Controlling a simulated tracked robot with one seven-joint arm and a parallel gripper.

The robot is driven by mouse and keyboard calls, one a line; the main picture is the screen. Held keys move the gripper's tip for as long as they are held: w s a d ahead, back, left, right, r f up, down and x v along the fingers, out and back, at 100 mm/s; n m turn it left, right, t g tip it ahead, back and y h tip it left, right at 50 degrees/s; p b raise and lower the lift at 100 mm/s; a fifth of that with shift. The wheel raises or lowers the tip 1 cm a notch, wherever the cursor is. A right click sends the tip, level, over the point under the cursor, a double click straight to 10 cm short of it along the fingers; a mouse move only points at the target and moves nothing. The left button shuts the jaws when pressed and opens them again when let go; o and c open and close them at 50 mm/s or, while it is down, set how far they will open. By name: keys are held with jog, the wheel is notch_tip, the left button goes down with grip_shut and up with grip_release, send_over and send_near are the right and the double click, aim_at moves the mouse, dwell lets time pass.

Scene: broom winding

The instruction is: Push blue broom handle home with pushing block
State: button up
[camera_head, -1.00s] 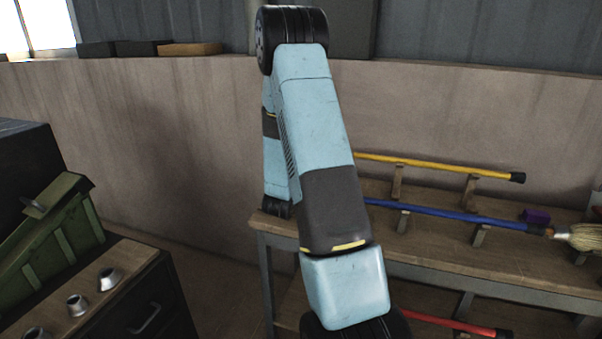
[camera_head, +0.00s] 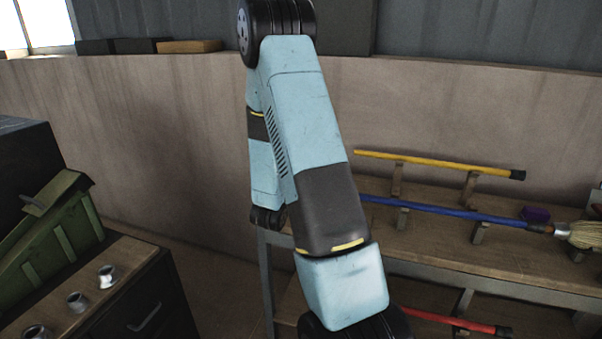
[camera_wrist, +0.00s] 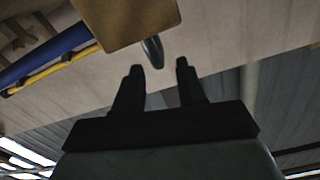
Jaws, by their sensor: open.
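The blue broom handle (camera_head: 440,210) lies across supports on the wooden bench at the right in the head view. Its right end meets or nearly meets the straw broom head (camera_head: 584,235); I cannot tell how deep it sits. It also shows at the upper left of the wrist view (camera_wrist: 40,58). A small purple block (camera_head: 536,214) lies behind that end. In the wrist view a brown block (camera_wrist: 122,22) with a dark rounded piece is just beyond my gripper (camera_wrist: 160,68). My gripper is open, with nothing seen between its fingers. The head view does not show it.
A yellow handle (camera_head: 430,163) lies on supports behind the blue one. A red handle (camera_head: 455,321) lies on the lower shelf. A green crate (camera_head: 55,235) and several metal fittings stand on the cabinet (camera_head: 135,290) at left. The wall runs behind the bench.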

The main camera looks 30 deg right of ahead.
jog(key=v, duration=0.7)
dwell(0.5)
